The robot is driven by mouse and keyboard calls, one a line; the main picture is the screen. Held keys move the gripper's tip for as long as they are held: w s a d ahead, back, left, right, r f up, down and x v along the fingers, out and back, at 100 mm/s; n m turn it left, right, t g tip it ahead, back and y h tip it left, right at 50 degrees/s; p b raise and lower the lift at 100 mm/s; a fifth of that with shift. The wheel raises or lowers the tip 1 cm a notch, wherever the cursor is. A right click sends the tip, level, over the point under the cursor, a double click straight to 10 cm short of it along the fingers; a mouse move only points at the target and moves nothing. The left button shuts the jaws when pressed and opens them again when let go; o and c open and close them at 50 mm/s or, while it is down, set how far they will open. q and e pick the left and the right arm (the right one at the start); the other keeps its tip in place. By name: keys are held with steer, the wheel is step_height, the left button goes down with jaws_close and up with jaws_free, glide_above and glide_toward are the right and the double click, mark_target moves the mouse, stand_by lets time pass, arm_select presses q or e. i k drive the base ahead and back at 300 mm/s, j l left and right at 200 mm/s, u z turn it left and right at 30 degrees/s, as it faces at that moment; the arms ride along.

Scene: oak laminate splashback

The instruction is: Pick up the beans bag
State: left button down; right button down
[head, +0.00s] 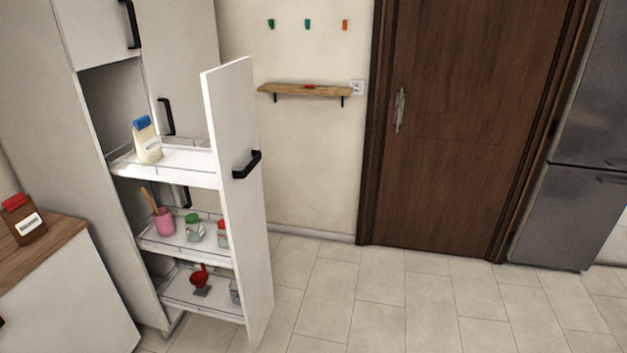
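Two bag-like packs with labels are in the head view, and I cannot read which one holds beans. A brown pack with a red top (25,222) stands on the wooden counter at the left edge. A cream pack with a blue top (147,142) stands, slightly tilted, on the top shelf of the pulled-out pantry unit. Neither of my grippers is in view, and nothing touches either pack.
The pull-out pantry (239,205) stands open, its tall front panel jutting into the room. Its lower shelves hold a pink cup (164,222), jars and a red item (199,277). A wall shelf (305,90), brown door (470,120) and fridge (570,170) stand behind. The tiled floor at right is clear.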

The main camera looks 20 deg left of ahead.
mark_target(25, 222)
steer(key=u, duration=0.4)
steer(key=j+u, duration=0.1)
steer(key=u, duration=1.2)
steer(key=i+u, duration=0.1)
steer(key=u, duration=0.3)
